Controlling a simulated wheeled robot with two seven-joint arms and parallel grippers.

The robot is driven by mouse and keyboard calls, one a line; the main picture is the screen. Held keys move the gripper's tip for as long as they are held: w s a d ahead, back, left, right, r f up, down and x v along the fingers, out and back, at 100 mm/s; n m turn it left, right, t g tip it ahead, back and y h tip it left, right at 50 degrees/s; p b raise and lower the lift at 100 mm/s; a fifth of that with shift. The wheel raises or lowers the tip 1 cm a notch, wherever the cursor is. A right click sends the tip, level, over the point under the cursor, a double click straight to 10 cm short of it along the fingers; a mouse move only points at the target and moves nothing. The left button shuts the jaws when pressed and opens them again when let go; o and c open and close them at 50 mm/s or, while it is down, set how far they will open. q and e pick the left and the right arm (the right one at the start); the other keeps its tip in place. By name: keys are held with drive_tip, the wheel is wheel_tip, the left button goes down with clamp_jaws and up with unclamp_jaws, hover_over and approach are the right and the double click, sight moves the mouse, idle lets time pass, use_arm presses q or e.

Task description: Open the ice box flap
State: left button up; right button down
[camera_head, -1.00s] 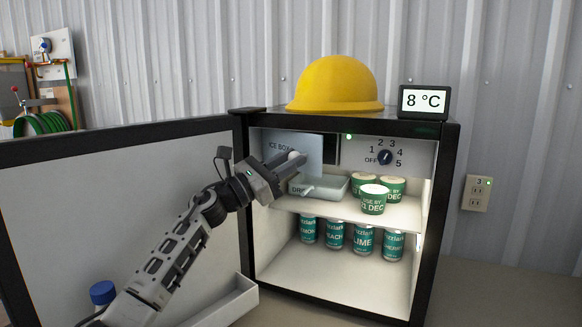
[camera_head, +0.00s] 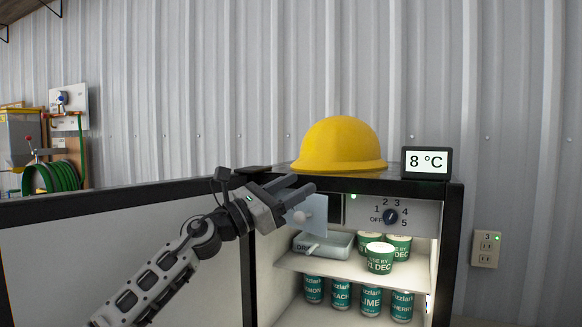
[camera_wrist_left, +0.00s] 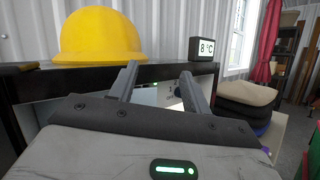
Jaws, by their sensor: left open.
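The ice box flap (camera_head: 318,212) is a pale grey panel with a round knob (camera_head: 300,217), at the upper left inside the small fridge (camera_head: 447,250). It appears ajar, with a dark gap at its right edge; its left part is hidden behind my gripper. My left gripper (camera_head: 304,184) is open, its fingers in front of the fridge's top edge, just above the knob. I cannot tell whether it touches the flap. In the left wrist view the two fingers (camera_wrist_left: 160,72) stand apart with nothing visible held between them. My right gripper is not in view.
The fridge door (camera_head: 120,208) stands open at the left. A yellow hard hat (camera_head: 340,145) and a temperature display (camera_head: 427,162) sit on top. A drip tray (camera_head: 322,245), green tubs (camera_head: 380,258) and several cans (camera_head: 371,303) fill the shelves. A dial (camera_head: 390,216) is right of the flap.

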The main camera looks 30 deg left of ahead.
use_arm(q)
drive_tip(key=s+d+r+p, duration=0.2)
drive_tip(key=s+d+r, duration=0.3)
drive_tip(key=s, duration=0.3)
drive_tip(key=shift+s, duration=0.25)
